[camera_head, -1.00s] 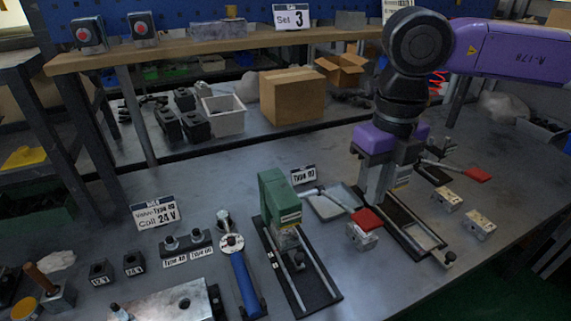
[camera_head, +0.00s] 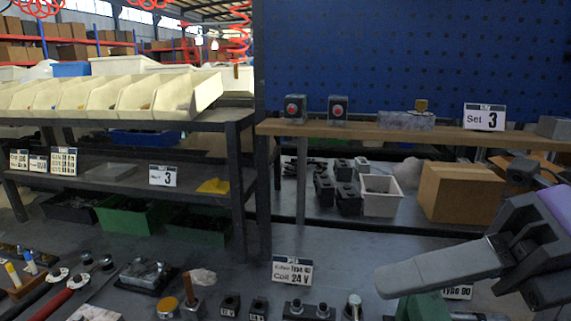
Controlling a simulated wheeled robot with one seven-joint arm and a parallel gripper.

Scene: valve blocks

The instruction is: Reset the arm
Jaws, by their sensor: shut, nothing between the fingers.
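My gripper (camera_head: 386,282) is at the lower right of the head view. Its pale grey fingers are shut together with nothing held, and they point left, tilted slightly down. Behind the fingers is the dark wrist, with a bit of purple arm link at the right edge. The gripper appears above the bench, in front of a green fixture (camera_head: 424,307) that it partly hides. It touches nothing that I can see.
A wooden shelf (camera_head: 390,131) with two red-button boxes and a "Set 3" sign stands behind. Below are a cardboard box (camera_head: 460,193) and a white bin (camera_head: 380,196). A "Coil 24 V" sign (camera_head: 292,270) stands on the bench. Cream bins (camera_head: 110,97) are at left.

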